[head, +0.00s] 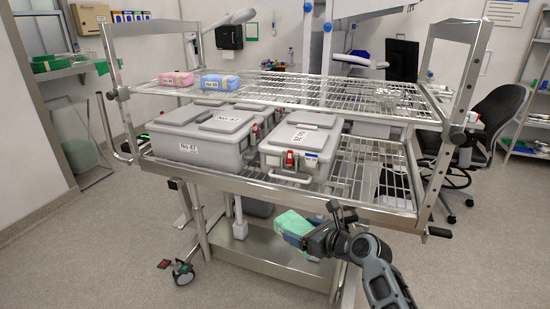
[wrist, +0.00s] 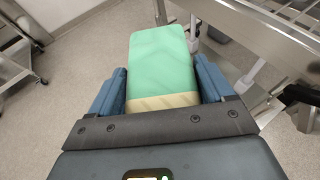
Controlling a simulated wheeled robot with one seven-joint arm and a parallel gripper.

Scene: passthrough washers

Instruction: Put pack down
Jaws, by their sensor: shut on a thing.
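A green pack (head: 292,222) with a pale band is held in my gripper (head: 298,232), in front of the trolley and lower than its basket shelf. In the wrist view the pack (wrist: 162,62) sits between the two blue fingers of my gripper (wrist: 163,90), and its far end sticks out past them. The fingers are shut on its sides. The pack is clear of the trolley's shelves.
A steel trolley (head: 250,187) carries grey lidded boxes (head: 205,135) on its lower wire shelf. A pink pack (head: 176,79) and a blue pack (head: 220,82) lie on its upper shelf, left. The upper shelf's middle is bare. A black chair (head: 490,130) stands right.

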